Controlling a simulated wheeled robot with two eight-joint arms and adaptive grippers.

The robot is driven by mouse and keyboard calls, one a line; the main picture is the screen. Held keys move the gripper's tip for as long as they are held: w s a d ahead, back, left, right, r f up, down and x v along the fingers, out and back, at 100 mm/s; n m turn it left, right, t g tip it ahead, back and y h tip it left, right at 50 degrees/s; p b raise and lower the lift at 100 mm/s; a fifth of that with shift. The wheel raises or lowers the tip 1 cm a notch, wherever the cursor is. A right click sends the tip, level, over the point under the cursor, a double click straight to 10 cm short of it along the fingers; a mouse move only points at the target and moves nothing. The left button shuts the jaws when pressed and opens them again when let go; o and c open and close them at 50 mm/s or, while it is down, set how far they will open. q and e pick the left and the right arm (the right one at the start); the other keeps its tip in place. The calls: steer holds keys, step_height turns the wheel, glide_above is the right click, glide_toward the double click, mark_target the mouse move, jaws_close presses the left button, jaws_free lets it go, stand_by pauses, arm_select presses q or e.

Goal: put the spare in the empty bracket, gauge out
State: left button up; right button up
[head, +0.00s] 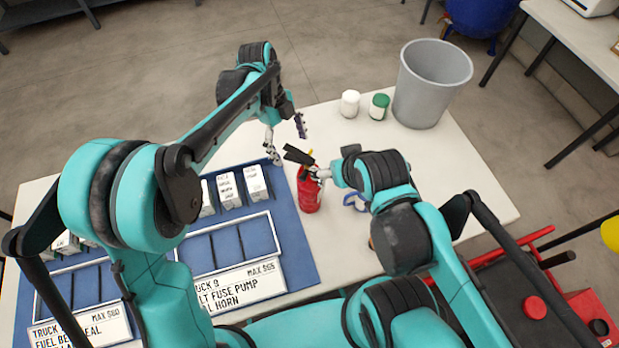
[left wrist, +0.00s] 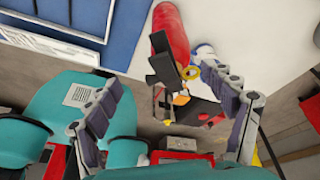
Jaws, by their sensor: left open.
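A red fire extinguisher (head: 309,192), which I take for the spare, stands on the white table just right of the blue mat. Its black lever and a small yellow ring show at the top in the left wrist view, where its red body (left wrist: 172,35) lies ahead of my fingers. My left gripper (head: 288,146) is open and empty, above and a little behind the extinguisher. My right gripper (head: 318,173) is at the extinguisher's head from the right; whether its fingers are closed on it is hidden. I cannot make out a bracket or which way the gauge faces.
The blue mat (head: 298,262) holds labelled trays (head: 243,286) and small white boxes (head: 230,190). A grey bin (head: 430,84), a white jar (head: 349,104) and a green jar (head: 379,107) stand at the back. A blue-and-white item (head: 355,202) lies right of the extinguisher. Red equipment (head: 580,310) is at lower right.

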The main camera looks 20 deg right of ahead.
mark_target(309, 169)
arm_select(q)
steer(key=d+m, duration=0.1)
steer(key=d+f+m+g+p, duration=0.1)
steer(key=d+m, duration=0.1)
steer(key=shift+s+d+f+m, duration=0.2)
steer(key=shift+d+m, duration=0.05)
steer(key=shift+m, duration=0.05)
steer(key=x, duration=0.3)
steer(key=b+x, duration=0.1)
steer(key=x, duration=0.3)
steer(key=shift+s+a+f+b, duration=0.1)
steer(key=shift+s+f+b, duration=0.1)
steer(key=shift+s+b, duration=0.1)
arm_select(e)
steer(key=shift+r, duration=0.15)
arm_select(q)
jaws_close()
